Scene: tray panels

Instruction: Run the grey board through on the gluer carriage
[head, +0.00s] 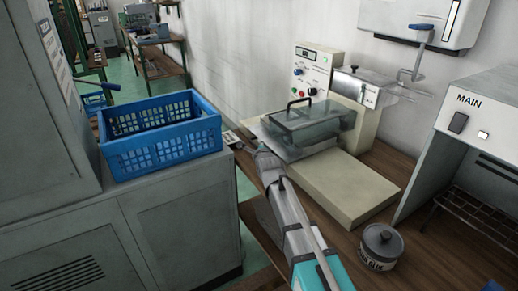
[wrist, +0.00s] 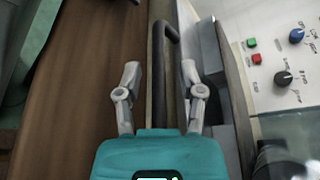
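The gluer (head: 318,72) stands against the wall, with a clear hood (head: 318,120) that carries a dark handle. A grey plate (head: 262,132) shows at the hood's left edge; I cannot tell whether it is the carriage or the grey board. My gripper (head: 263,157) is at the left front of the gluer, low beside that plate. In the wrist view, my gripper (wrist: 159,72) has its two fingers apart, with a dark bar handle (wrist: 158,85) running between them. The fingers do not appear to press on the bar. The rest of the carriage is largely hidden.
A beige block (head: 345,185) projects in front of the gluer on the brown bench (head: 315,235). A dark lidded pot (head: 381,245) stands nearer. A blue crate (head: 160,135) sits on a grey cabinet at left. A grey MAIN housing (head: 480,110) stands at right.

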